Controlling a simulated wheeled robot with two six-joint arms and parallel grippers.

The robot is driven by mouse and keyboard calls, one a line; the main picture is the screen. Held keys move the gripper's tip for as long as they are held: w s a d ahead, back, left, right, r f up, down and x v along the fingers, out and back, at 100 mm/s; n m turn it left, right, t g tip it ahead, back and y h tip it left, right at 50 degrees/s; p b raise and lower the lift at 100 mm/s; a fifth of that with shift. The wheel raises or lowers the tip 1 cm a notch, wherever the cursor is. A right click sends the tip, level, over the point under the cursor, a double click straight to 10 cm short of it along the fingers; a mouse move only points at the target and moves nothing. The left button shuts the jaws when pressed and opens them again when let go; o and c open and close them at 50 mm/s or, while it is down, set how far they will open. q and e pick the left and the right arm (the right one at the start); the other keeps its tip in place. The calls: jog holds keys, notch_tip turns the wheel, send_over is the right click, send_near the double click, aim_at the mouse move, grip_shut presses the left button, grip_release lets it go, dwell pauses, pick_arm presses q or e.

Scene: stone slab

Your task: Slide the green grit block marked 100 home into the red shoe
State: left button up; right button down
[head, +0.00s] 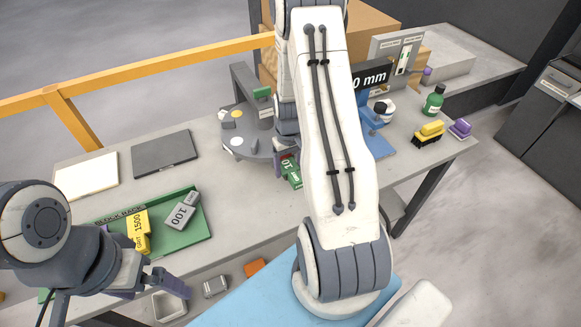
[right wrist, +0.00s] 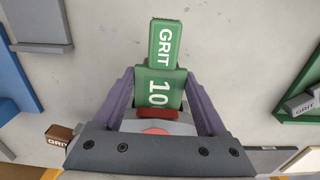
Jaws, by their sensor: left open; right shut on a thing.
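The green grit block (right wrist: 158,88) fills the middle of the right wrist view, with "GRIT 10" readable and its near end cut off from sight. My right gripper (right wrist: 159,76) is shut on it, one purple finger along each side. A strip of the red shoe (right wrist: 157,114) shows right at the block's near end; I cannot tell how deep the block sits in it. In the head view the green block (head: 291,174) peeks out beside my right arm, which hides most of the shoe. My left gripper (head: 160,283) is open and empty at the lower left, off the bench's front edge.
A round grey turntable (head: 238,143) stands behind the block. A green tray (head: 198,232) at left holds a yellow block (head: 139,230) and a grey block (head: 180,212). Bare slab lies between tray and block.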

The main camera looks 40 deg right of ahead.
aim_at(285, 160)
jog(key=shift+w+d, duration=0.15)
jog(key=shift+w, duration=0.55)
jog(key=shift+w+d, duration=0.15)
jog(key=shift+w, duration=0.5)
dwell(0.6)
grip_release()
jog(key=shift+w, duration=0.15)
jog(key=shift+d, duration=0.1)
jog(key=shift+r, duration=0.1)
jog(key=shift+w+r, duration=0.1)
jog(key=shift+r, duration=0.15)
jog(key=r+b, duration=0.1)
jog(key=r, duration=0.7)
jog(key=shift+s+r+b, duration=0.2)
jog(key=shift+r+b, duration=0.1)
jog(key=shift+b, duration=0.05)
jog(key=shift+s+r, duration=0.15)
jog(key=shift+r, duration=0.45)
